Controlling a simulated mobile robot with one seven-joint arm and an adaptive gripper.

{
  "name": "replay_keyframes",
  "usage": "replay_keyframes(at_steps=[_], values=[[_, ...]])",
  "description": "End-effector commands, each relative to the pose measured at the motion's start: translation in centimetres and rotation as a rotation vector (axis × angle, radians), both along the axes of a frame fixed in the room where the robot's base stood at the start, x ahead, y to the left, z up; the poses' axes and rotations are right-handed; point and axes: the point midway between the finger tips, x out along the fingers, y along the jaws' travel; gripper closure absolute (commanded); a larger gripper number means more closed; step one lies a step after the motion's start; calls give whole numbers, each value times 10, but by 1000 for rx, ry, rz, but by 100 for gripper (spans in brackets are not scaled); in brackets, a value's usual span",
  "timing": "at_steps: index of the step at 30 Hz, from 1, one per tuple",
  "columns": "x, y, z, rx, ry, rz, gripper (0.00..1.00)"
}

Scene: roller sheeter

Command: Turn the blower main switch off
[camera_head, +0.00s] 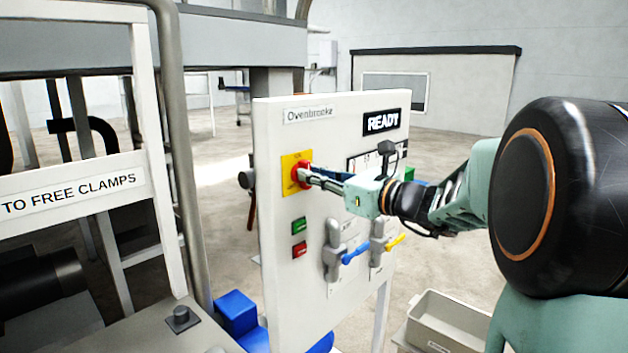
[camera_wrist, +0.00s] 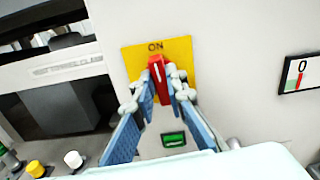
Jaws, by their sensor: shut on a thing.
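The main switch is a red rotary handle (camera_head: 304,166) on a yellow plate (camera_head: 288,187), at the upper left of a white control panel (camera_head: 340,215). In the wrist view the red handle (camera_wrist: 157,72) stands upright, its upper end toward the word ON on the yellow plate (camera_wrist: 184,50). My gripper (camera_head: 308,176) reaches in from the right. In the wrist view its fingertips (camera_wrist: 160,86) are shut on the red handle, one on each side. The lower part of the plate is partly hidden by the fingers.
Below the switch are a green button (camera_head: 299,225) and a red button (camera_head: 300,250). To their right are valves with a blue handle (camera_head: 355,254) and a yellow handle (camera_head: 396,242). A grey bin (camera_head: 450,322) stands at lower right.

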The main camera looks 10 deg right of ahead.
Motion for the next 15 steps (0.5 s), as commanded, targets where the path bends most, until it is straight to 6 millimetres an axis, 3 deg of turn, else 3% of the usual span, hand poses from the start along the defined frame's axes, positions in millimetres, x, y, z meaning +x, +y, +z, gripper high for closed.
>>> replay_keyframes(at_steps=[15], values=[[-2, 3, -8, -360, -265, 1, 100]])
